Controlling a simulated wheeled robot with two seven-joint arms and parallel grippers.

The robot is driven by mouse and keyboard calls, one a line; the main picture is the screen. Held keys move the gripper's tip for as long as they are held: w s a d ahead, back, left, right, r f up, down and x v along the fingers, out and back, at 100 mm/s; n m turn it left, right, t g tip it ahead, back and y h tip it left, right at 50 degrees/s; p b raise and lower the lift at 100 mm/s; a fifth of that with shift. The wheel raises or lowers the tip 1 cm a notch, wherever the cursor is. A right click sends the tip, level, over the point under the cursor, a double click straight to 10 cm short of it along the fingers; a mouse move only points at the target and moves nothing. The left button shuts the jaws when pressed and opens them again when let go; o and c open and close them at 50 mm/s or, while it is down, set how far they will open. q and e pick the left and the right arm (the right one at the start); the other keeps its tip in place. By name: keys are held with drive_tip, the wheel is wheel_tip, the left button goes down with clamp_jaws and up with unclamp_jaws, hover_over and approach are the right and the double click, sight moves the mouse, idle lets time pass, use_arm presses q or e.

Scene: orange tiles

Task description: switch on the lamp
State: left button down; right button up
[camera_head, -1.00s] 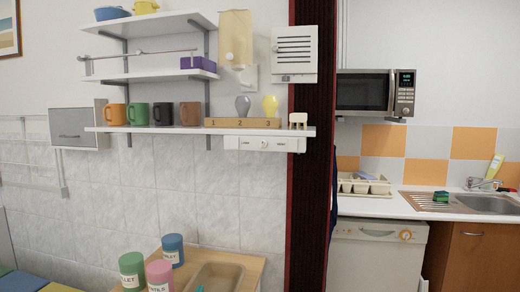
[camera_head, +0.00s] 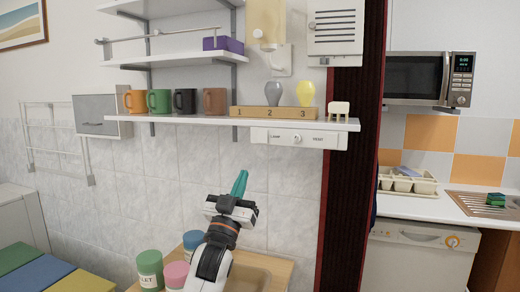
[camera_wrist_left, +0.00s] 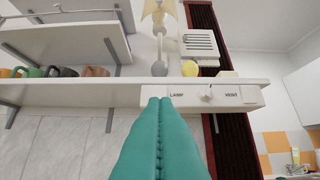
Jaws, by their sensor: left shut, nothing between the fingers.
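The white switch panel (camera_head: 298,138) is under the lower shelf, with a round knob (camera_head: 297,139) between the labels LAMP and VENT. The wrist view shows the panel (camera_wrist_left: 239,96) and its knob (camera_wrist_left: 206,95) too. The wall lamp with a beige shade (camera_head: 266,20) hangs above the shelf; I cannot tell if it is lit. My left gripper (camera_head: 240,183) has teal fingers, shut and empty, pointing up below and left of the panel. In the wrist view its fingertips (camera_wrist_left: 160,101) overlap the panel's left end, near LAMP; contact cannot be told. My right gripper is not in view.
The shelf (camera_head: 190,120) holds several mugs, a numbered wooden block (camera_head: 273,113) with a grey and a yellow bulb shape, and a small white stool (camera_head: 339,109). A white vent box (camera_head: 335,30) hangs above. Canisters (camera_head: 150,270) stand low beside my arm. A dark red post (camera_head: 352,160) is right.

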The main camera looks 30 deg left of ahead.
sight(263, 138)
use_arm(q)
drive_tip(key=p+x, duration=0.1)
drive_tip(key=x, duration=0.3)
drive_tip(key=w+f+p+x, duration=0.1)
drive_tip(key=p+x, duration=0.1)
drive_tip(key=x, duration=0.2)
drive_tip(key=p+x, duration=0.2)
drive_tip(key=x, duration=0.2)
drive_tip(key=shift+w+a+f, duration=0.2)
drive_tip(key=shift+f, duration=0.1)
drive_tip(key=shift+w+a+f, duration=0.1)
drive_tip(key=shift+w+f, duration=0.05)
drive_tip(key=shift+w, duration=0.3)
drive_tip(key=shift+f, duration=0.1)
